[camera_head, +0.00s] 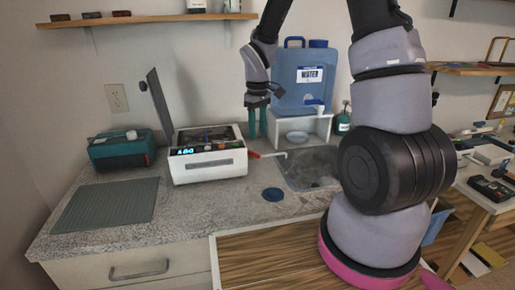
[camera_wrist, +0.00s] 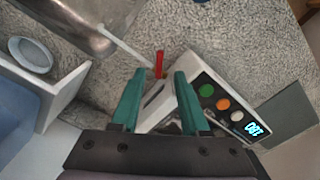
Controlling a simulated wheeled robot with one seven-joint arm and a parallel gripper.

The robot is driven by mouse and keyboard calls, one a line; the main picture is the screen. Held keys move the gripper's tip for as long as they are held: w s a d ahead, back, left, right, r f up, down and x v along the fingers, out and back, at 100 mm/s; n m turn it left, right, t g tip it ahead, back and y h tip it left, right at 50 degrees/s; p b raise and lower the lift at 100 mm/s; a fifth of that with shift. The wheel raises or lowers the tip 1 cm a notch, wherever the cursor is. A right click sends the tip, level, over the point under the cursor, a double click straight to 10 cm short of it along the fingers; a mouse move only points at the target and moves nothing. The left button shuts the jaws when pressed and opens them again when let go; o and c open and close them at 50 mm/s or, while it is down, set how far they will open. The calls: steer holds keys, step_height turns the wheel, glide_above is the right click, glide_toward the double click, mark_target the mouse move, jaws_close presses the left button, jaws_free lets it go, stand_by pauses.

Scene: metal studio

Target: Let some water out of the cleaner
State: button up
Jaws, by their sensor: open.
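The cleaner (camera_head: 207,163) is a white box with a lit blue display and a raised dark lid, standing on the counter. The wrist view also shows the red lever (camera_wrist: 159,63), just beyond the fingertips. My gripper (camera_head: 257,124) has teal fingers pointing down, open and empty above the lever; they also show in the wrist view (camera_wrist: 158,88).
A blue water jug (camera_head: 304,78) stands on a white stand (camera_head: 318,128) behind the sink, with a small dish (camera_head: 297,137) under its tap. A dark blue round lid (camera_head: 273,194) lies in front. A teal box (camera_head: 120,148) and grey mat (camera_head: 105,205) are at left.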

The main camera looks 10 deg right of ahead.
mark_target(254, 155)
step_height(254, 155, down, 8)
steer(key=shift+r, duration=0.2)
jaws_close()
